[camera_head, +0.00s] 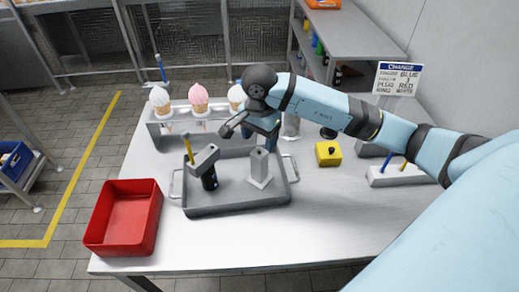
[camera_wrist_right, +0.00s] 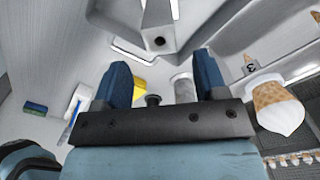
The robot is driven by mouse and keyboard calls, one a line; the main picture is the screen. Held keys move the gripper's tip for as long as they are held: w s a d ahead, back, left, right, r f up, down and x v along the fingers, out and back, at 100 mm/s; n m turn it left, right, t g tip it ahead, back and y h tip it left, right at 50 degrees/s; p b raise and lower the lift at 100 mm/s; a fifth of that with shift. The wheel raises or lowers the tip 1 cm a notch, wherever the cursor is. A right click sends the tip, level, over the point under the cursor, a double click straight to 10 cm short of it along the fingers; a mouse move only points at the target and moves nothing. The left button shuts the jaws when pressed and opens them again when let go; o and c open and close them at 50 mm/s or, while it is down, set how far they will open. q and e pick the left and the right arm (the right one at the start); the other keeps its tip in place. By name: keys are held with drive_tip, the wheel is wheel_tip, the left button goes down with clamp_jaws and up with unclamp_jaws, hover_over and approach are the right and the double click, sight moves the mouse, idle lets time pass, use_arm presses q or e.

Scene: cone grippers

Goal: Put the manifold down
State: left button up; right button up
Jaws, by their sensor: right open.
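A grey block with a sloped top, which looks like the manifold (camera_head: 259,166), stands upright on a flat foot in the grey tray (camera_head: 236,202). In the right wrist view a grey block with a dark hole (camera_wrist_right: 160,22) shows at the top, beyond the fingertips. A second, tilted grey piece (camera_head: 204,158) with a yellow rod and a dark cylinder is to its left in the tray. My right gripper (camera_head: 256,132) is above the back of the tray, partly hidden by its wrist. Its blue fingers (camera_wrist_right: 163,80) are apart, with nothing visibly gripped. My left gripper is out of view.
A red bin (camera_head: 124,216) stands at the table's front left. Ice cream cones (camera_head: 199,97) sit in a rack behind the tray. A yellow box (camera_head: 328,153) and a sign (camera_head: 398,78) are to the right. The table's front strip is clear.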

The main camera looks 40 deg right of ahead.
drive_tip(key=shift+r, duration=2.85)
